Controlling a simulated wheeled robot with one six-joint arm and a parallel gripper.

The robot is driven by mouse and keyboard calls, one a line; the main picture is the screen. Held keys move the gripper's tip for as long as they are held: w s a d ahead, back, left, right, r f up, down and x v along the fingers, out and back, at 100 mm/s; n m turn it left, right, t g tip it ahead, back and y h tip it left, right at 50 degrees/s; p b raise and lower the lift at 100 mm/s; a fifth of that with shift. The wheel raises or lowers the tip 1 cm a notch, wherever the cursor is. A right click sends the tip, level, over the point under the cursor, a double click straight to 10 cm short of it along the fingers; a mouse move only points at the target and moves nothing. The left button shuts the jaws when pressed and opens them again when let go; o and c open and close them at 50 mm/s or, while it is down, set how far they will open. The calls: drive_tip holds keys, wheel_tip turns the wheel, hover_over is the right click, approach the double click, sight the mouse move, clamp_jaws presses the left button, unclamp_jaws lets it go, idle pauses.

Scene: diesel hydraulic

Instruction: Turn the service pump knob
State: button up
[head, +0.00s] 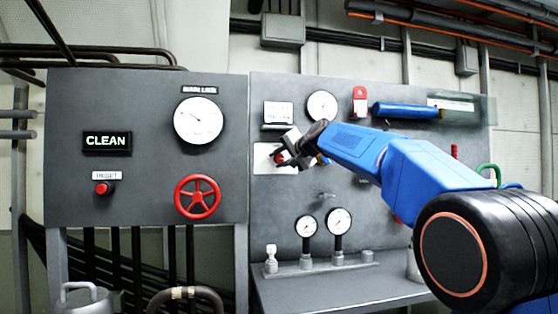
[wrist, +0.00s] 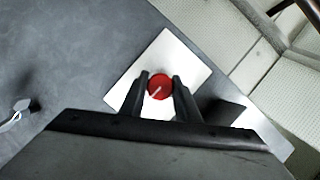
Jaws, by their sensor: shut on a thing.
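The knob (wrist: 160,86) is a round red knob with a pale pointer line, set on a white square plate (wrist: 174,58) on the grey panel. In the wrist view, the pointer line slants down to the left. My gripper (wrist: 160,90) has one black finger on each side of the knob and is shut on it. In the head view, my gripper (head: 282,158) is at the white plate (head: 262,153) on the right-hand panel, and a bit of the red knob (head: 279,158) shows between the fingers. No label naming the knob is readable.
A red handwheel (head: 197,197) and a large gauge (head: 198,120) are on the left panel. Near my arm are a small gauge (head: 322,105), a red tag (head: 360,100) and a blue cylinder (head: 405,110). Two gauges (head: 339,221) stand on pipework below. A shelf (head: 340,291) juts out underneath.

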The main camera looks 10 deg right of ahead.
drive_tip(key=n+g+h, duration=0.1)
drive_tip(key=n, duration=0.2)
drive_tip(key=shift+h, duration=0.4)
drive_tip(key=n+h, duration=0.2)
drive_tip(key=n, duration=0.1)
drive_tip(key=shift+n, duration=0.3)
drive_tip(key=n+h, duration=0.2)
drive_tip(key=n, duration=0.1)
drive_tip(key=shift+n+h, duration=1.2)
drive_tip(key=shift+n, duration=0.2)
drive_tip(key=o, duration=1)
drive_tip(key=shift+o, duration=0.2)
